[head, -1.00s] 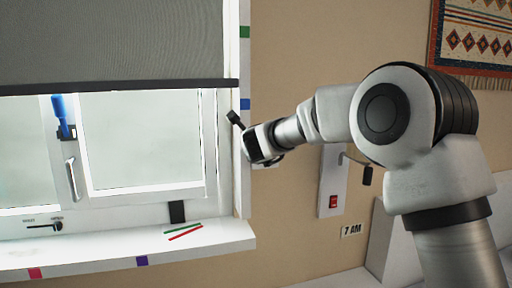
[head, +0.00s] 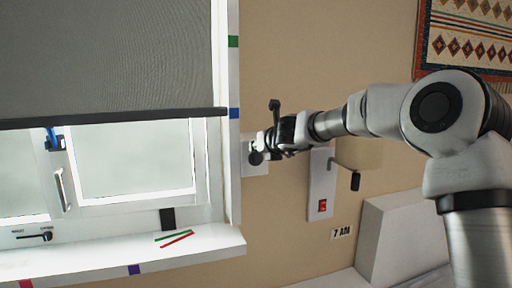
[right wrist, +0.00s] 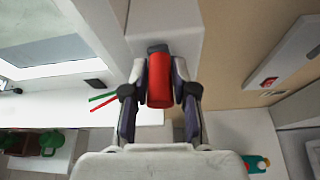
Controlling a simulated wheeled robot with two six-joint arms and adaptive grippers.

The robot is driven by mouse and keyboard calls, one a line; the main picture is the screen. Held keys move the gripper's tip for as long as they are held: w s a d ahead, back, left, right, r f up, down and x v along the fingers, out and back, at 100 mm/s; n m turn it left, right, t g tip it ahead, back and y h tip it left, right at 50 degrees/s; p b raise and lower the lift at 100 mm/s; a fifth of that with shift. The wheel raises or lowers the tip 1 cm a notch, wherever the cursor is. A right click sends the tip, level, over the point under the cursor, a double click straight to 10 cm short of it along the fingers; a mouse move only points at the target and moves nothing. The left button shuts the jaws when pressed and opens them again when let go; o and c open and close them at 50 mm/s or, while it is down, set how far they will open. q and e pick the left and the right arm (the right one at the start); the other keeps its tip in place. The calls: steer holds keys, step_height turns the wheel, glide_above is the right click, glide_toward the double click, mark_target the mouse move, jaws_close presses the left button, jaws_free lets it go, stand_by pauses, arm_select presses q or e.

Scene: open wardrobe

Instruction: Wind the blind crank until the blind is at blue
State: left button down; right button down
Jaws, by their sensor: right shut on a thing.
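The grey blind (head: 110,60) hangs over the window, with its dark bottom bar (head: 120,118) about level with the blue mark (head: 234,113) on the window frame's right side. The green mark (head: 233,41) is higher up. My right gripper (head: 272,142) is at the crank's pale wall box (head: 255,158), right of the frame. In the right wrist view, my right gripper (right wrist: 160,88) is shut on the red crank handle (right wrist: 159,80), with a finger on each side. The crank arm is mostly hidden. My left gripper is out of view.
A wall plate with a red switch (head: 322,205) and a lamp shade (head: 358,153) are right of the crank. A green and a red stick (head: 174,239) lie on the white sill (head: 120,258). A patterned hanging (head: 465,40) is at upper right.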

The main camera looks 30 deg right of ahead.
steer(key=shift+d+f+m, duration=0.1)
steer(key=shift+d+m, duration=0.1)
steer(key=shift+m, duration=0.1)
steer(key=shift+s, duration=0.1)
steer(key=c, duration=0.9)
jaws_free()
steer(key=shift+d, duration=0.1)
steer(key=v, duration=0.7)
steer(key=shift+s, duration=0.1)
